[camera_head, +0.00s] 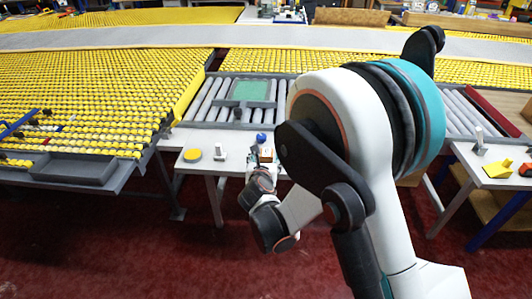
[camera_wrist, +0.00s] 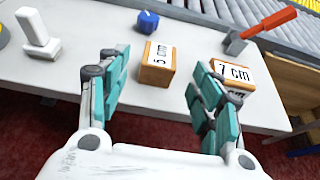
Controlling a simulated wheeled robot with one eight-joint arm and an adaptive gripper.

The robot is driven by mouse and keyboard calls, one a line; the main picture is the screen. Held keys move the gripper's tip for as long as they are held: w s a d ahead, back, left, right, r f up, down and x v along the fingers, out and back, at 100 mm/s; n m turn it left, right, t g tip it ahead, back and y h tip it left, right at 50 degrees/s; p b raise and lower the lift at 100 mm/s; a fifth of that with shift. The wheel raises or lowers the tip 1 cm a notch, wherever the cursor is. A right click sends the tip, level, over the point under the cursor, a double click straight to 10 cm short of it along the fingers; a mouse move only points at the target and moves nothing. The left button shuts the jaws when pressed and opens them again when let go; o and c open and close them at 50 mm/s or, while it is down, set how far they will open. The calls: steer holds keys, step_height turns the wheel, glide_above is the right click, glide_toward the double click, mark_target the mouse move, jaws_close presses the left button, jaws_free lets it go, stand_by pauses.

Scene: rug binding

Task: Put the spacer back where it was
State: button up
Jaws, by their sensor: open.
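Two wooden spacer blocks with white labels stand on the white table in the wrist view: one marked 5 cm (camera_wrist: 157,66), one marked 7 cm (camera_wrist: 234,74). My gripper (camera_wrist: 158,78) is open and empty, its teal-padded fingers spread wide. The 5 cm block stands ahead, in the gap between the fingertips as seen there. The 7 cm block is to the right, partly hidden behind the right finger. In the head view my gripper (camera_head: 262,180) is at the table's front edge, largely hidden by my arm; a block (camera_head: 266,154) shows just beyond it.
On the white table (camera_head: 203,167) are a blue knob-like item (camera_wrist: 148,21), a white-handled tool (camera_wrist: 38,36), a yellow disc (camera_head: 192,155) and a red-handled tool (camera_wrist: 264,26). Rollers with a green panel (camera_head: 249,90) lie behind. Table space between the white tool and 5 cm block is clear.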

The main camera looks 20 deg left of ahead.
steer(key=shift+p+v, duration=0.4)
steer(key=shift+v, duration=1.85)
